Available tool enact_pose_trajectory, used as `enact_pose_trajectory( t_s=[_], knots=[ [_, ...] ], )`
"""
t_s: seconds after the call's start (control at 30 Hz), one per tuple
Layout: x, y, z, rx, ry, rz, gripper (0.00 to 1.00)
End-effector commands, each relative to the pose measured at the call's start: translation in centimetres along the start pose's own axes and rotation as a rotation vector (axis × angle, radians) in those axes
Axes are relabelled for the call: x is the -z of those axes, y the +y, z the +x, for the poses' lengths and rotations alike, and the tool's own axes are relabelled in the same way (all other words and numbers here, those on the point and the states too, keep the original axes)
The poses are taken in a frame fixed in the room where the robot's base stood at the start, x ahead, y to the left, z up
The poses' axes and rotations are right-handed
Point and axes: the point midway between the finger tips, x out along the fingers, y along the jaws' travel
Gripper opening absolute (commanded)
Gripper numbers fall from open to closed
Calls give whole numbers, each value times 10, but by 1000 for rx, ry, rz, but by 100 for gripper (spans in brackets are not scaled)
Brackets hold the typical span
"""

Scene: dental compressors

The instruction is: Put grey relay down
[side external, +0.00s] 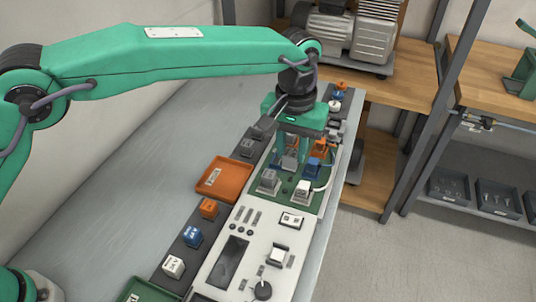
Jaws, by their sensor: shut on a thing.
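My gripper (291,158) points down over the green board (287,200) of the test panel. It is shut on a grey relay (290,163), which is partly hidden between the fingers. The relay is at or just above the board; I cannot tell whether it touches. Another grey block (269,179) stands on the board in front and to the left.
A white block (303,188), a blue block (312,167) and an orange block (320,147) crowd the gripper. An orange tray (224,180) lies left. Orange (208,208), blue (192,236) and white (173,266) blocks sit along a dark strip. The left bench is clear.

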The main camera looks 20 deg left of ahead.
Motion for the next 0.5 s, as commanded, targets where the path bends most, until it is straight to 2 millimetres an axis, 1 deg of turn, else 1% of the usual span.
enact_pose_trajectory(
  t_s=[0.33, 0.5],
  knots=[
    [0, -1, 0, 0, 0, 0, 4],
    [-2, -5, 0, 0, 0, 0, 4]
  ],
)
